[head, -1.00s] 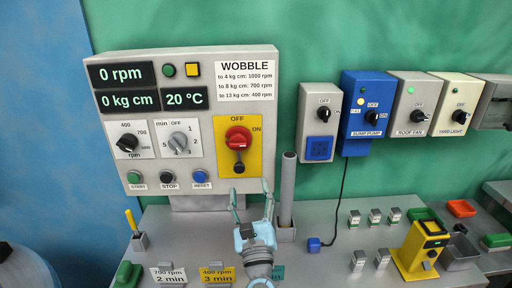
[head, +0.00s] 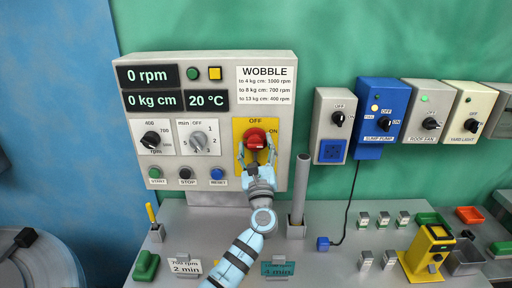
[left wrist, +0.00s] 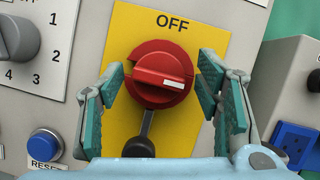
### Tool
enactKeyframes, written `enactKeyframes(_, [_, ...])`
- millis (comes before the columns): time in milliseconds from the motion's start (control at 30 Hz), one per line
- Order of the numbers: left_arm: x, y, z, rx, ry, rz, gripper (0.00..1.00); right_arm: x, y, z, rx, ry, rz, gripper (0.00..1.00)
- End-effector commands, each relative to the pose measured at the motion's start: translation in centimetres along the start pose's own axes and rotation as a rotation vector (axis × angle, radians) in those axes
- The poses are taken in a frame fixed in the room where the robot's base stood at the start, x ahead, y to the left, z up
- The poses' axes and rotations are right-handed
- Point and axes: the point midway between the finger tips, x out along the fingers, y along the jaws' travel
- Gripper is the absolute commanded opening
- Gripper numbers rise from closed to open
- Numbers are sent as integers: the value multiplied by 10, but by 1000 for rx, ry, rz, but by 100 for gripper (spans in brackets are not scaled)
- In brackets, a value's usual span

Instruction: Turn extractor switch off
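The red rotary switch (head: 256,138) sits on a yellow plate (head: 240,124) marked OFF at the top and ON at the right, on the grey control panel. In the left wrist view the red knob (left wrist: 160,74) has its white mark pointing to the right and slightly down. A dark lever or padlock-like part (left wrist: 143,137) hangs below it. My left gripper (head: 257,156) is at the switch, and in the left wrist view its fingers (left wrist: 162,98) are open on either side of the knob, with gaps showing. My right gripper is not in view.
The panel displays (head: 147,75) read 0 rpm and 0 kg cm. To the right hang a grey socket box (head: 331,104), a blue sump pump box (head: 383,105) and a roof fan box (head: 430,98). A grey upright tube (head: 299,190) stands just right of my left gripper.

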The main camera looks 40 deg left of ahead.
Motion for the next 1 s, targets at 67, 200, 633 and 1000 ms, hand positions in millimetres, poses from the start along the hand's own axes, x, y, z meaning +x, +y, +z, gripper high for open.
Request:
enactKeyframes(67, [0,0,0,0,0,0,47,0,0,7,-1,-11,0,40])
enactKeyframes(200, [0,0,0,0,0,0,25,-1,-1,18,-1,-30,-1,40])
enactKeyframes(633, [-1,0,-2,-32,3,12,11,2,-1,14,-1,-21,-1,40])
enactKeyframes(1000, [-2,-1,-3,-240,2,99,11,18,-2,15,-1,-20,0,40])
